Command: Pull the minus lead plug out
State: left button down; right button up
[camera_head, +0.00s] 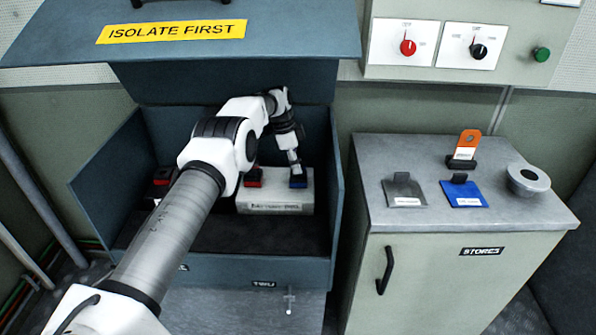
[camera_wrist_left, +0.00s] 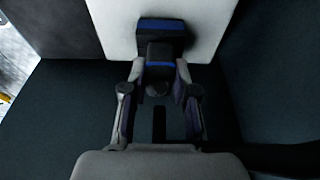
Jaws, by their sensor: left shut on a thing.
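My left gripper (camera_head: 295,172) reaches down into the open blue-grey box, over the right end of a white battery block (camera_head: 262,207). In the left wrist view, its two fingers (camera_wrist_left: 159,85) are shut on a dark plug with a blue band (camera_wrist_left: 161,52), the minus lead plug. A wider dark block with a blue stripe (camera_wrist_left: 161,25) sits right behind the plug, on the white block. A blue part (camera_head: 298,183) also shows under the fingertips in the head view. I cannot tell whether the plug is fully seated. My right gripper is not in view.
A red-topped part (camera_head: 253,178) is on the block's left end. The box's side walls (camera_head: 337,205) and raised lid (camera_head: 280,30) enclose the arm. At right, a stores cabinet (camera_head: 470,225) carries several small items. A switch panel (camera_head: 448,45) is above.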

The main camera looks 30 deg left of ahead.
pick_arm(q)
jog(key=shift+d+p+v, duration=0.2)
jog(key=shift+p+v, duration=0.25)
jog(key=shift+v, duration=0.55)
jog(key=shift+p+v, duration=0.5)
jog(key=shift+v, duration=0.25)
jog(key=shift+w+d, duration=0.15)
jog(key=p+v, duration=0.2)
jog(key=d+p+v, duration=0.1)
jog(key=v, duration=0.1)
jog(key=shift+w+r, duration=0.2)
jog(key=shift+w, duration=0.05)
jog(key=shift+f, duration=0.1)
